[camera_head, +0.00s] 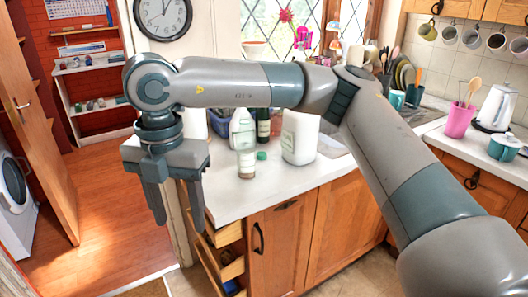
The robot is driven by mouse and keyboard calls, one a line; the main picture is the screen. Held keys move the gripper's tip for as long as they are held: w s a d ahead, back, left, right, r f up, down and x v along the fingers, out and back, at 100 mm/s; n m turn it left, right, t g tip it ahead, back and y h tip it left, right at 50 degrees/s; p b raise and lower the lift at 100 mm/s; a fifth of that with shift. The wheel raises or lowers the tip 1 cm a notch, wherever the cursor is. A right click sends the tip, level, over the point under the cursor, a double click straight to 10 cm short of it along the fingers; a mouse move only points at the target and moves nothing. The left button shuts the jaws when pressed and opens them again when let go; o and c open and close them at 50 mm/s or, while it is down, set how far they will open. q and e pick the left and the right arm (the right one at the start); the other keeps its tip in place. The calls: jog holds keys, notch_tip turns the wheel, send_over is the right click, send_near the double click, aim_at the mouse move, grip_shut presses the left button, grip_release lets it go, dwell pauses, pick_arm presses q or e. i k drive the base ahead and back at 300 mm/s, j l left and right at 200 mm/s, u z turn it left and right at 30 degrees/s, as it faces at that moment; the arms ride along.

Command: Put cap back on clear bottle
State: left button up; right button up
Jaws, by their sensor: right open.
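A clear bottle (246,162) stands upright near the front of the white counter. A small green cap (262,155) lies on the counter just to its right, apart from the gripper. My right gripper (175,215) points down with its fingers apart and empty. It shows left of the bottle, in front of the counter's left end. My left gripper is not in view.
A white jug (300,137) stands right of the cap, and a dark green bottle (263,126) is behind. Open drawers (225,262) jut out below the counter's left end. Farther right are a pink utensil cup (459,120) and a white kettle (497,107).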

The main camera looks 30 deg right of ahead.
aim_at(245, 141)
jog(key=i+l, duration=0.3)
jog(key=l, duration=0.2)
jog(key=i+l, duration=0.3)
jog(key=l, duration=0.15)
jog(key=i+l, duration=0.3)
jog(key=l, duration=0.2)
jog(key=i+l, duration=0.35)
jog(key=l, duration=0.1)
